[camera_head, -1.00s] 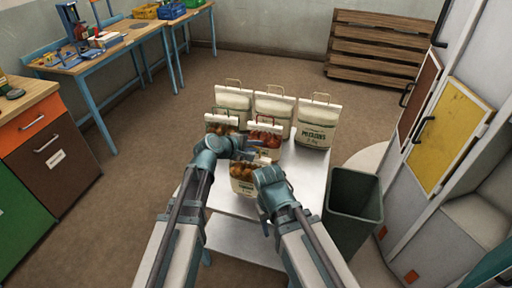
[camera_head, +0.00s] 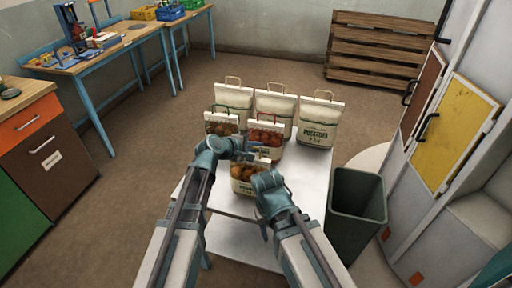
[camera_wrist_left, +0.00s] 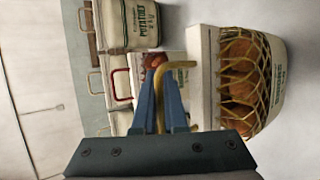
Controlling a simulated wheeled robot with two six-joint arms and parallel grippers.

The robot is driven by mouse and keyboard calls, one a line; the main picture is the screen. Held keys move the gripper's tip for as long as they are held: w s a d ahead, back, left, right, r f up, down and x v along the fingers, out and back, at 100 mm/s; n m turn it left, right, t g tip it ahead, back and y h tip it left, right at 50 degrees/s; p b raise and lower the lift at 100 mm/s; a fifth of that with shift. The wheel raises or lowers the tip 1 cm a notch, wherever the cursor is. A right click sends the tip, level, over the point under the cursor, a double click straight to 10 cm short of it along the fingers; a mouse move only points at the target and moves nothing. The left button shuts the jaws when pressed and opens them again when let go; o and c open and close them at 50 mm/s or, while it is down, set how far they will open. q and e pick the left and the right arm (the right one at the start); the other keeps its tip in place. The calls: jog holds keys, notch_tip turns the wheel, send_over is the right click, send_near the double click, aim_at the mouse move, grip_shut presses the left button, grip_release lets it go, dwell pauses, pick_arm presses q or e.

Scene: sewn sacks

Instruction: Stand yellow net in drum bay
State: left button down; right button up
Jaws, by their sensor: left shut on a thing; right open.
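The yellow-net sack (camera_head: 246,187), cream with a window of yellow netting over brown produce, is at the near part of the metal table, partly hidden by my arms. In the left wrist view the yellow-net sack (camera_wrist_left: 250,80) shows its netting and a yellow handle (camera_wrist_left: 183,65). My left gripper (camera_head: 250,152) is shut on that handle; its blue fingers (camera_wrist_left: 160,95) close around it. I cannot tell whether the sack touches the table. My right gripper (camera_head: 274,184) is open, just right of the sack. I cannot identify the drum bay.
A red-handled sack (camera_head: 264,138) and a green-handled sack (camera_head: 221,123) stand just behind. Several tan-handled sacks, including a potato sack (camera_head: 318,120), form the back row. A dark green bin (camera_head: 357,210) stands right of the table (camera_head: 312,175). Cabinets with a yellow door (camera_head: 453,133) flank the right.

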pick_arm(q)
jog(key=c, duration=1)
grip_release()
jog(key=shift+o, duration=0.2)
jog(key=shift+s+r, duration=0.1)
jog(key=shift+r, duration=0.15)
jog(key=p+v, duration=0.6)
jog(key=v, duration=0.5)
jog(key=s+d+f+m+g+y, duration=0.35)
jog(key=s+f+m+g, duration=0.25)
jog(key=s+f+m, duration=0.4)
jog(key=s+a+m+g+y, duration=0.2)
jog(key=s+a+m+y, duration=0.2)
jog(key=s, duration=0.5)
jog(key=shift+s+a+m+g+y, duration=0.25)
jog(key=shift+s+m+g+y, duration=0.15)
jog(key=shift+m+y, duration=0.65)
